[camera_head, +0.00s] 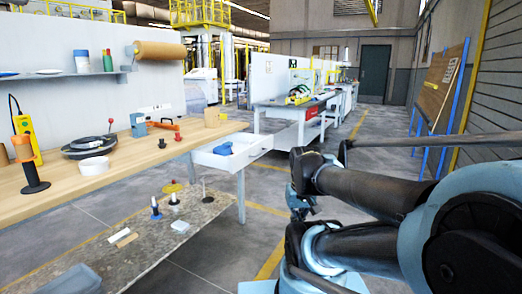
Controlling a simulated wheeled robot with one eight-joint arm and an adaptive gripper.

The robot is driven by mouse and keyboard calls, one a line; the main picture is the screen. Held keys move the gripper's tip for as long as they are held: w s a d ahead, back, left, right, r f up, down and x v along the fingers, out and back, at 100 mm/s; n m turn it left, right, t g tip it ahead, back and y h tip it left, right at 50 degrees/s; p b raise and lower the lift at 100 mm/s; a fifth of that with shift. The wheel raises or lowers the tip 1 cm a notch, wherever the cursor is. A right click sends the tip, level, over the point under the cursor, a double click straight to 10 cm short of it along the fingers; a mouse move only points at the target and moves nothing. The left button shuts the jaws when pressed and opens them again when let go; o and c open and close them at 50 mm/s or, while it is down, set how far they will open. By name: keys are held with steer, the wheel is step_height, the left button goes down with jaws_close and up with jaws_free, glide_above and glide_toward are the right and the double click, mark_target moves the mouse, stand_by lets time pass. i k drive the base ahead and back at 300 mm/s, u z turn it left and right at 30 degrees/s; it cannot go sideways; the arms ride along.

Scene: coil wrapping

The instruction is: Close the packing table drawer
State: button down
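The packing table (140,165) has a light wooden top and stands at the left. Its white drawer (238,160) is pulled out from under the right end of the top. A blue object (223,149) lies in the drawer. My dark arm comes in from the right, and its joints are to the right of the drawer, apart from it in the picture. What looks like my gripper (300,204) is small and dark at the left end of the arm, below and right of the drawer. Its fingers cannot be made out.
A black coil (88,146), a white ring (94,166) and an orange-and-black tool (28,165) are on the tabletop. A lower shelf (150,240) holds small parts. Another workbench (290,105) stands behind. Open grey floor lies around the table leg (241,196).

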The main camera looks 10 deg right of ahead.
mark_target(245, 154)
steer(key=u, duration=0.1)
steer(key=i, duration=1)
steer(key=z, duration=0.05)
